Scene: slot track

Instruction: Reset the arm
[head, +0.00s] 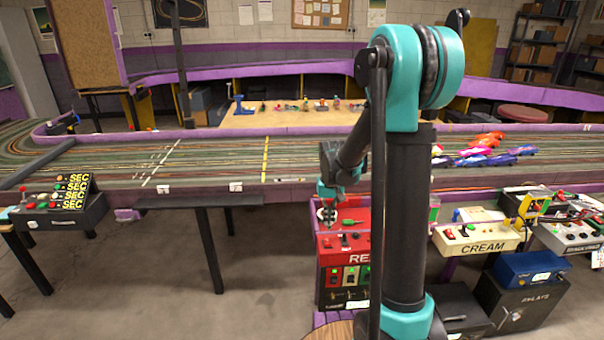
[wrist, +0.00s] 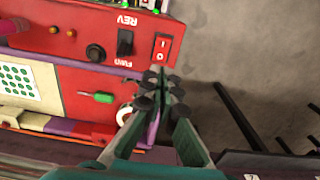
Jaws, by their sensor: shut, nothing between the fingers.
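My gripper (head: 328,214) hangs at the end of my teal and black arm, beside the upper left corner of the red control box (head: 341,244) in the head view. In the wrist view my gripper (wrist: 160,92) has its dark fingertips together with nothing held. The fingertips lie close to a red rocker switch (wrist: 165,48) on the red box (wrist: 80,80); I cannot tell whether they touch it. A black switch (wrist: 125,42) sits beside the rocker. My arm column hides part of the box's right side in the head view.
The slot track (head: 210,155) runs across behind my arm, with several toy cars (head: 485,150) at the right. The cream control box (head: 476,238) stands right of my column. A lap-counter box (head: 62,208) is at the left.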

